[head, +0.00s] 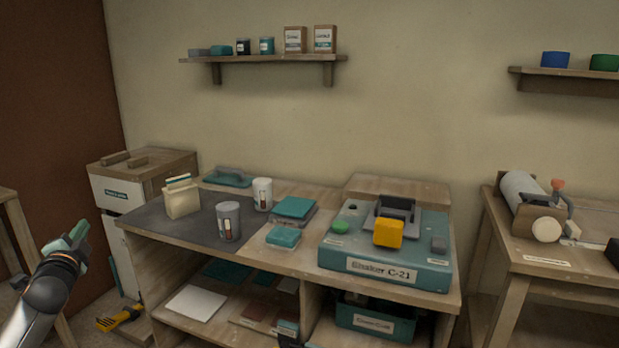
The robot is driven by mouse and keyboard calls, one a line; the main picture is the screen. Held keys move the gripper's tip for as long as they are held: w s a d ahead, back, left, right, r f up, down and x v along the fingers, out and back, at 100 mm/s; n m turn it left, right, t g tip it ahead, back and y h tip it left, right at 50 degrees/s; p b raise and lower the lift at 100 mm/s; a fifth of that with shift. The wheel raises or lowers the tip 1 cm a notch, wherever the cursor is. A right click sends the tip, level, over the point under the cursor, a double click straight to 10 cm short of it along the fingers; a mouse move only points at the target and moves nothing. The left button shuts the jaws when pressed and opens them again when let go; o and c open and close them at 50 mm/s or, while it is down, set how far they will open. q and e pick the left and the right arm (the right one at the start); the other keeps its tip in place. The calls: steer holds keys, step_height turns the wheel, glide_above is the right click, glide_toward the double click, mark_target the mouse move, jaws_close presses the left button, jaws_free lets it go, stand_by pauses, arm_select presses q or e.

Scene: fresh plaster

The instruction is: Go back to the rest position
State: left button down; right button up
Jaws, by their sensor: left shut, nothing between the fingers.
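My left gripper (74,243) shows at the left side of the head view, on a dark and grey arm that comes in from the lower left. Its green-tipped fingers are shut with nothing between them. It is in the air, left of the workbench (155,243) and apart from it. My right gripper cannot be made out; a small dark piece at the bottom edge is too cut off to name.
The bench holds a teal shaker unit (390,262) with a yellow block (388,233), two cups (228,222) and a card box (182,202). A side table (560,258) stands right. A yellow-black tool (118,318) lies low at left. Wall shelves (262,59) hang above.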

arm_select(q)
steer(key=s+d+f+n+g+h, duration=0.25)
steer(key=d+f+n, duration=0.45)
steer(key=f, duration=0.7)
steer(key=s+d+f+m+g+h, duration=0.1)
steer(key=s+d+f+h, duration=0.1)
steer(key=s+d+f, duration=0.5)
steer(key=s+d+f+m+g+h, duration=0.1)
steer(key=s+d+f+g+h, duration=0.2)
steer(key=d+f, duration=0.6)
steer(key=s+d+f+n+g+h, duration=0.1)
steer(key=s+d+f, duration=0.1)
steer(key=s+d, duration=0.8)
steer(key=s+d+f+n+g+h, duration=0.15)
steer(key=s+d, duration=0.45)
steer(key=s, duration=0.8)
step_height(320, 180, up, 13)
steer(key=a+t+p, duration=0.1)
steer(key=a+p, duration=0.1)
steer(key=p, duration=1.7)
steer(key=shift+a, duration=0.2)
arm_select(e)
step_height(320, 180, up, 15)
steer(key=s+d, duration=0.1)
steer(key=d, duration=0.1)
steer(key=shift+d+m+h, duration=0.2)
steer(key=shift+m+h, duration=0.1)
steer(key=shift+h, duration=0.1)
